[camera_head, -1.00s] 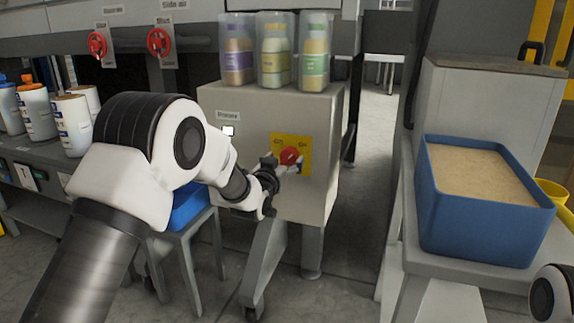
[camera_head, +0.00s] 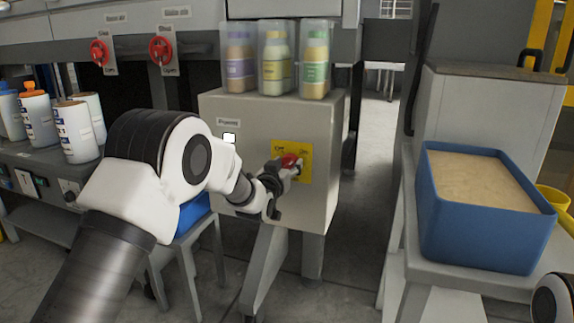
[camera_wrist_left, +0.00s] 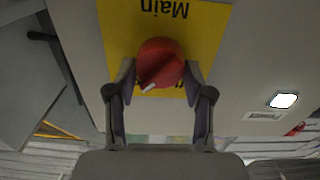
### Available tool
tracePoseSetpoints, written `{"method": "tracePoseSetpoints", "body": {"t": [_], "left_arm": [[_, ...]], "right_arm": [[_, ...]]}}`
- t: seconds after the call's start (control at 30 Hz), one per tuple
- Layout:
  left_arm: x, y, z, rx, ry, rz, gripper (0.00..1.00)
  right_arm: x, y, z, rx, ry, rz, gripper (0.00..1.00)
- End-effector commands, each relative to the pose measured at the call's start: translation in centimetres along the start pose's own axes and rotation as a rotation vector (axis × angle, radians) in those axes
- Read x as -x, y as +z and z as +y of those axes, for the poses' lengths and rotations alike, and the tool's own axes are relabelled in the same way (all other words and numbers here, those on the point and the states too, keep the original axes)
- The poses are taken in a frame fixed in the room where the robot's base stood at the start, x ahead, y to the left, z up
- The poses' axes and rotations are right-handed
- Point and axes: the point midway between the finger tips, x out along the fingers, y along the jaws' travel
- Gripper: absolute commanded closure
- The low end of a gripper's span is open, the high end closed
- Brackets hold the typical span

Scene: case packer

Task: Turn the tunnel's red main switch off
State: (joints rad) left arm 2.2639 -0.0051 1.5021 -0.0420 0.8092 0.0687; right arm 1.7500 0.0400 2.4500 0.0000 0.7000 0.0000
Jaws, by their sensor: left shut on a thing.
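The red main switch (camera_head: 289,159) is a round knob on a yellow plate (camera_head: 305,163) on the front of a light grey cabinet (camera_head: 240,112). My left gripper (camera_head: 284,170) reaches it from the left and is shut on it, covering part of the knob in the head view. In the left wrist view the red knob (camera_wrist_left: 160,62) sits between the fingertips (camera_wrist_left: 159,80), with "Main" showing upside down above it. A small white mark shows on the knob's lower left edge. My right gripper is out of view.
Several clear containers with bottles (camera_head: 276,62) stand on the cabinet. Two red valve handles (camera_head: 161,50) hang at the upper left. A blue crate of tan material (camera_head: 470,235) stands on the right. The floor between cabinet and crate stand is open.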

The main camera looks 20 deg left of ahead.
Motion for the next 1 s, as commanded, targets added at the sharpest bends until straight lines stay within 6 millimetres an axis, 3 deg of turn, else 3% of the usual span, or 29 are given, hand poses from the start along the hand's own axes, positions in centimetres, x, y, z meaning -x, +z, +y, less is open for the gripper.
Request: {"method": "tracePoseSetpoints", "body": {"t": [0.37,1.0], "left_arm": [[0.0,-0.4,-0.1,0.229,-0.001,-0.001,0.83],[0.0,-0.2,-0.4,0.833,0.000,0.002,0.83]], "right_arm": [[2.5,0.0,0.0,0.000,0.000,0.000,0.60],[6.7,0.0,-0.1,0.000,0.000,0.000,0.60]]}}
